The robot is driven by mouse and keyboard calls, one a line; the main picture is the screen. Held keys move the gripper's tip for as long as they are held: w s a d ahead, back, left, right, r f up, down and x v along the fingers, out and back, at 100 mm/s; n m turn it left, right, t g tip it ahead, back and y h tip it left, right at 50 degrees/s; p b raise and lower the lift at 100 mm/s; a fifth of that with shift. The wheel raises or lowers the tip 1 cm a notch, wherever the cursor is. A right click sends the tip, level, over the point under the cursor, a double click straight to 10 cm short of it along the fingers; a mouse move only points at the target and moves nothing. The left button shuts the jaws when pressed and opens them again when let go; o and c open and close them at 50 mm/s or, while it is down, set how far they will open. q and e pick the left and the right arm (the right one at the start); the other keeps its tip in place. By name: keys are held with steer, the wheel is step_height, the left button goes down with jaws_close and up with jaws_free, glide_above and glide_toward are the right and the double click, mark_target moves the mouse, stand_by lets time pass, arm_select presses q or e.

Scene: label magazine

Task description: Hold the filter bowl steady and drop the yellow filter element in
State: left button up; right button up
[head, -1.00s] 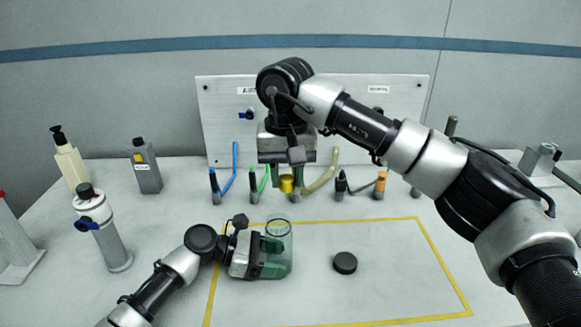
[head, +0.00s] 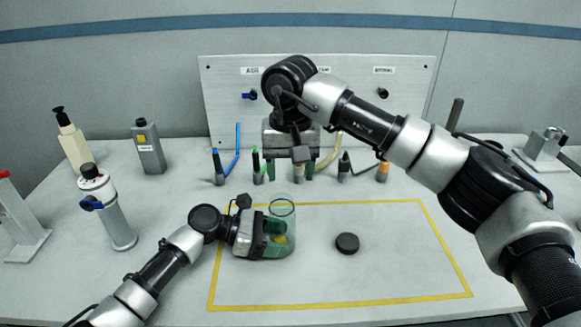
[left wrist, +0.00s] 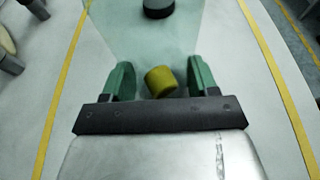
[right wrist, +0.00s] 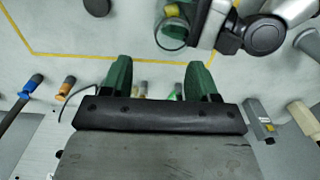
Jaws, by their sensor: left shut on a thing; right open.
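The clear, green-tinted filter bowl (head: 283,212) stands upright inside the yellow outline; it also shows in the left wrist view (left wrist: 205,42) and the right wrist view (right wrist: 171,36). My left gripper (head: 275,238) is shut on the bowl's sides, low down. The yellow filter element (head: 282,239) shows through the bowl wall, low inside it; it also appears between the left fingers in the left wrist view (left wrist: 160,81) and in the right wrist view (right wrist: 172,10). My right gripper (head: 289,171) is open and empty, above and behind the bowl.
A black round cap (head: 347,243) lies to the right of the bowl. Several coloured tubes and fittings stand behind, before a labelled panel (head: 225,100). Bottles (head: 148,148) and a white canister (head: 108,210) stand at left. The yellow-taped area (head: 410,250) is otherwise clear.

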step_height(320, 180, up, 12)
stand_by(0.6)
stand_by(0.5)
arm_select(q)
steer(key=o, duration=0.8)
